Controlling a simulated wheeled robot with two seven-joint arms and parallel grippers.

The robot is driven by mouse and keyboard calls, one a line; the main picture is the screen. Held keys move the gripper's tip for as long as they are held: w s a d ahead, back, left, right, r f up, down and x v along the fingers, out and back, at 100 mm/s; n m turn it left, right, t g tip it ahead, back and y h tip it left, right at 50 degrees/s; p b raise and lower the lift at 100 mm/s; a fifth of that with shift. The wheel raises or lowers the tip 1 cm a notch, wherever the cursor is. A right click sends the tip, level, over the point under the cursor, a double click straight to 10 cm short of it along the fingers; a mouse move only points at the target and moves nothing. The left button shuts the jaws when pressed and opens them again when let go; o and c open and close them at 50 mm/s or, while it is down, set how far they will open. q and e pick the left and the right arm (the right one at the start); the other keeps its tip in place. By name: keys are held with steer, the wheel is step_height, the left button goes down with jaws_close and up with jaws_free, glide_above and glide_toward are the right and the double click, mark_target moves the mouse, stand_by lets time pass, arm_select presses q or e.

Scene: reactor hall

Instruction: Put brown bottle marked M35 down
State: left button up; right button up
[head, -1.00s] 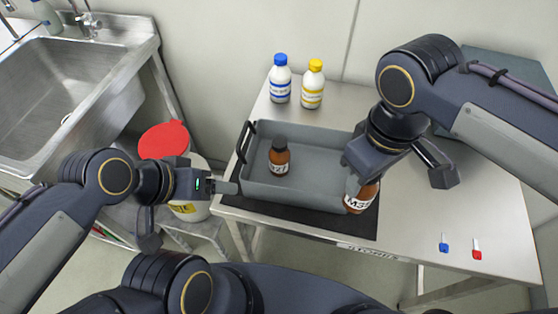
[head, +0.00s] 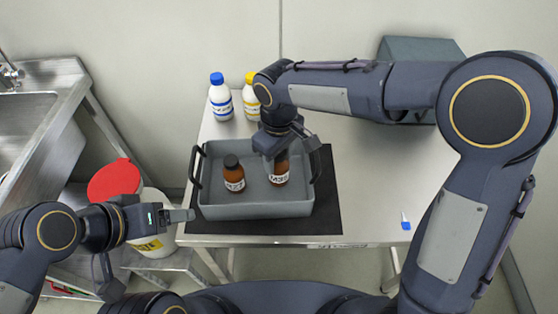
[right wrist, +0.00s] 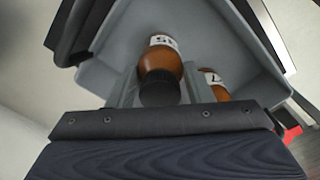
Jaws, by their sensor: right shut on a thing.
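The brown bottle marked M35 (head: 279,178) is upright inside the grey tray (head: 255,210), in its right half. My right gripper (head: 272,158) is shut on it from above and hides its top. In the right wrist view the bottle (right wrist: 166,60) and its black cap sit between the fingers. I cannot tell whether its base touches the tray floor. A second brown bottle (head: 234,178) with a black cap stands to its left in the tray, apart from it. My left gripper (head: 182,215) is outside the tray's front left corner; its finger gap cannot be made out.
The tray has black handles and sits on a black mat (head: 325,215) on the table. A blue-capped white bottle (head: 220,98) and a yellow-capped one (head: 251,100) stand behind it. A red-lidded bin (head: 115,180) is left. Table right of the mat is mostly clear.

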steer(key=shift+f, duration=1.1)
steer(key=shift+f, duration=0.15)
steer(key=o, duration=1.4)
steer(key=shift+c, duration=0.2)
